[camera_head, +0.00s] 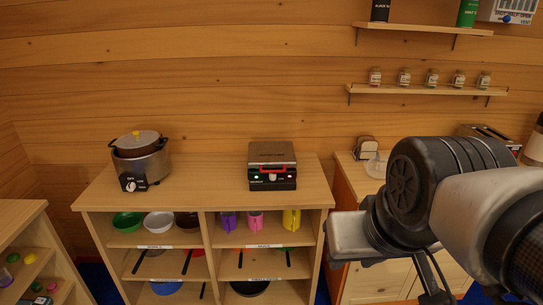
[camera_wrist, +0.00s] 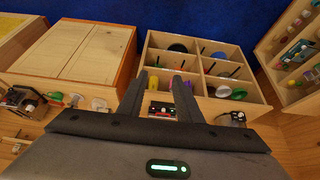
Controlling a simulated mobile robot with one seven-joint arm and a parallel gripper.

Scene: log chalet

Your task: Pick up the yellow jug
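The yellow jug (camera_head: 291,219) stands in the upper right compartment of the wooden shelf unit, at its right end beside a pink jug (camera_head: 255,221) and a purple jug (camera_head: 228,221). Its top is hidden by the unit's top board.
The shelf unit's top (camera_head: 212,190) carries a slow cooker (camera_head: 140,160) and a black-and-silver appliance (camera_head: 272,166). Bowls (camera_head: 158,222) fill the upper left compartment. A wooden cabinet (camera_head: 353,180) stands at the right, with a gap beside the unit. A lower shelf (camera_head: 30,235) stands at the left.

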